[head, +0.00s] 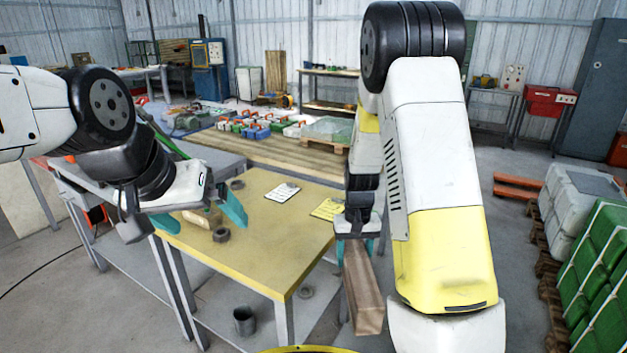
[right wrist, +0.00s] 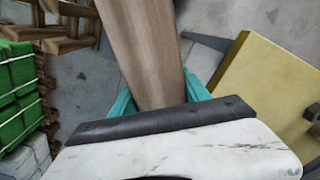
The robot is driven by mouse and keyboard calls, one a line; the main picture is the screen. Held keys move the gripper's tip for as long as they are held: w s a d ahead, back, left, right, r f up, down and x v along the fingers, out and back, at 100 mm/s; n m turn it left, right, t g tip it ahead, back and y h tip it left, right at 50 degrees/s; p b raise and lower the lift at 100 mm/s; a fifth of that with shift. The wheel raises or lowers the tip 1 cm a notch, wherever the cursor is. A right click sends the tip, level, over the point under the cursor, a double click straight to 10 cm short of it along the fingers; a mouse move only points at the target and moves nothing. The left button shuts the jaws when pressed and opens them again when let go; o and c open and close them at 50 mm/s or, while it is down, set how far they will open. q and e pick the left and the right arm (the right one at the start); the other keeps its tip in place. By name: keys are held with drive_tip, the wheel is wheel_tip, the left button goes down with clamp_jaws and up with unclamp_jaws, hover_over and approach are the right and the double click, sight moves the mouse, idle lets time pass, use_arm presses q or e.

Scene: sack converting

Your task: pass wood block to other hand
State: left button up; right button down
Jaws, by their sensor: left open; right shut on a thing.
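The wood block (head: 362,288) is a long brown bar. My right gripper (head: 358,246) is shut on it near its upper end, and the block sticks out toward the camera beside the table's right edge. In the right wrist view the block (right wrist: 150,45) lies between the teal fingers of the right gripper (right wrist: 158,95). My left gripper (head: 200,218) is open above the left part of the yellow-topped table, its teal fingers apart. It is well to the left of the block and does not touch it.
The yellow table (head: 265,260) bears a grey ring (head: 221,235), a white sheet (head: 283,192) and a yellow sheet (head: 328,209). A dark cup (head: 244,321) stands on the lower shelf. Green sacks (head: 597,270) are stacked at the right. Floor shows between table and sacks.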

use_arm(q)
drive_tip(key=shift+c, duration=0.9)
drive_tip(key=shift+w+r, duration=0.2)
drive_tip(key=shift+w, duration=0.05)
drive_tip(key=shift+c, duration=1.2)
drive_tip(key=w+d+r+m+t, duration=0.25)
drive_tip(key=w+d+r, duration=0.75)
drive_tip(key=w+r, duration=0.5)
drive_tip(key=w+d+f, duration=0.2)
drive_tip(key=w, duration=0.5)
drive_tip(key=w+d+f, duration=0.3)
drive_tip(key=w, duration=0.4)
drive_tip(key=shift+w+m+h, duration=0.3)
drive_tip(key=shift+m+h, duration=0.05)
drive_tip(key=shift+h, duration=0.05)
use_arm(e)
drive_tip(key=w+a+r+m, duration=0.1)
drive_tip(key=w+a+r, duration=0.3)
drive_tip(key=r, duration=0.7)
drive_tip(key=w+a+r+m, duration=0.1)
drive_tip(key=w+a+r, duration=0.3)
drive_tip(key=r, duration=0.8)
drive_tip(key=w+a+r+m, duration=0.1)
drive_tip(key=w+a+r, duration=0.3)
drive_tip(key=w+r, duration=0.4)
wheel_tip(320, 180, up, 4)
drive_tip(key=shift+a+r+m, duration=0.25)
drive_tip(key=shift+a+m, duration=0.05)
drive_tip(key=shift+m, duration=0.1)
